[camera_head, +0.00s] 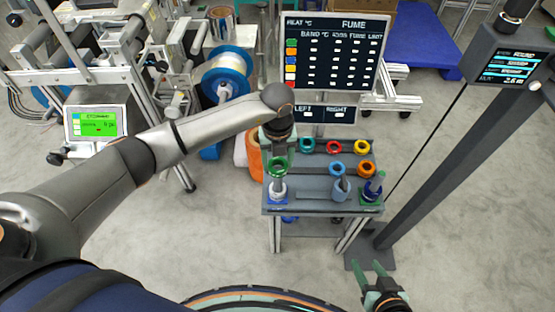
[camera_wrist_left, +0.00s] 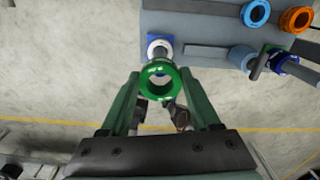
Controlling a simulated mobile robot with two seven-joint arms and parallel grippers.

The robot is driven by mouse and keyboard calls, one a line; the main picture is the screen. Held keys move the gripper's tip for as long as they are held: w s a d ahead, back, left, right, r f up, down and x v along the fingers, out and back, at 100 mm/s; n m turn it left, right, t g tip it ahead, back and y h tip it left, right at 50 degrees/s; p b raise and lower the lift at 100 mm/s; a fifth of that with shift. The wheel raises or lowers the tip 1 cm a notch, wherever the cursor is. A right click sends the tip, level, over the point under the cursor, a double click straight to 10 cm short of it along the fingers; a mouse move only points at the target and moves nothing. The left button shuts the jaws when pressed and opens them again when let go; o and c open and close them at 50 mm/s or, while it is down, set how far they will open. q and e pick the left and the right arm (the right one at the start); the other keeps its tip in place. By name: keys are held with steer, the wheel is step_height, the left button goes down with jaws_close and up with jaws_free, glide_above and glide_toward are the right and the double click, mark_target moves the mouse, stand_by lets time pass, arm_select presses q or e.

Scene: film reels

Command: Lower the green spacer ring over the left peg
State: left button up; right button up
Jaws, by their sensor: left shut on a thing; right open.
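My left gripper (camera_head: 279,150) is shut on the green spacer ring (camera_head: 278,166), which it holds at the left end of the bench. In the left wrist view the green ring (camera_wrist_left: 159,92) sits between the two green fingers (camera_wrist_left: 159,78). The left peg (camera_wrist_left: 162,54) has a white ring (camera_wrist_left: 151,43) around its foot on a blue base (camera_head: 277,198). The green ring appears over or close to this peg; I cannot tell whether the peg tip is inside its hole. My right gripper (camera_head: 372,280) is open and empty at the lower right, away from the bench.
Behind the pegs lie a teal ring (camera_head: 307,144), a red ring (camera_head: 334,147), a yellow ring (camera_head: 362,147), a blue ring (camera_head: 336,168) and an orange ring (camera_head: 365,169).

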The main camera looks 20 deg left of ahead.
arm_select(q)
steer(key=shift+f, duration=0.3)
steer(key=shift+f+b, duration=0.35)
steer(key=shift+b, duration=0.1)
steer(key=shift+f, duration=0.2)
stand_by(0.3)
steer(key=shift+f+b, duration=0.45)
steer(key=shift+f, duration=0.3)
steer(key=shift+f+b, duration=0.7)
steer(key=shift+f, duration=0.1)
stand_by(0.4)
steer(key=shift+f+b, duration=0.8)
steer(key=shift+f, duration=0.25)
